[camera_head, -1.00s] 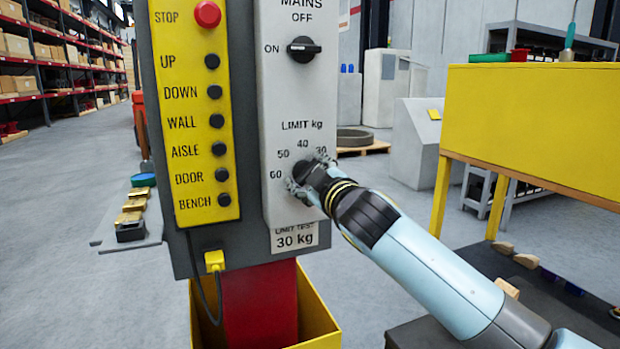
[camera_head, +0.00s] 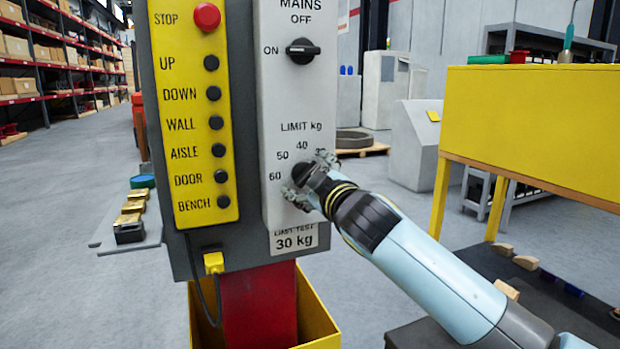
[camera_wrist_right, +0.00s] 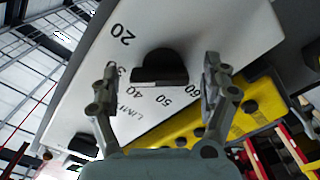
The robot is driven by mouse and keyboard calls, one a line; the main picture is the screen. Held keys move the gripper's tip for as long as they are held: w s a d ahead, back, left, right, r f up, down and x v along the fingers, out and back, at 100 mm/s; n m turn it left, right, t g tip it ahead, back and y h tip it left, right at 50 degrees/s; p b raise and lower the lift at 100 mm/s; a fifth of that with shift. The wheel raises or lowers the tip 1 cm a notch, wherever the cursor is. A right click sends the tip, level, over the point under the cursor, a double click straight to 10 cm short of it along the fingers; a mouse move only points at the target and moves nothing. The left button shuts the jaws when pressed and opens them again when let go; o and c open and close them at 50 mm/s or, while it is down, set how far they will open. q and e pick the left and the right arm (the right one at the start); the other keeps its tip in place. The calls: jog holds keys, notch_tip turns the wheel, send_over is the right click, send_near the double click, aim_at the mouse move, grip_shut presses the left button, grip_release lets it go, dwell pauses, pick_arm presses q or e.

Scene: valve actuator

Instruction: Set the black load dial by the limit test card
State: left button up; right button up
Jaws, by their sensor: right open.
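The black load dial (camera_head: 301,173) sits on the white panel (camera_head: 282,110) under "LIMIT kg", with 40, 50 and 60 readable around it. It also shows in the right wrist view (camera_wrist_right: 160,68), where 20 is readable too. I cannot tell exactly which number it points at. The limit test card (camera_head: 295,239) below reads "30 kg". My right gripper (camera_head: 309,178) is open at the dial. In the right wrist view its fingers (camera_wrist_right: 159,84) stand on either side of the dial, with gaps between. The gripper partly hides the dial and the 30 mark in the head view.
A mains switch (camera_head: 303,50) is higher on the same panel. A yellow button strip (camera_head: 193,130) with a red stop button (camera_head: 207,15) is to its left. A yellow bench (camera_head: 540,125) stands at the right. Open floor lies at the left.

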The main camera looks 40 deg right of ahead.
jog(key=v, duration=1.1)
jog(key=shift+s, duration=0.35)
jog(key=shift+f, duration=0.1)
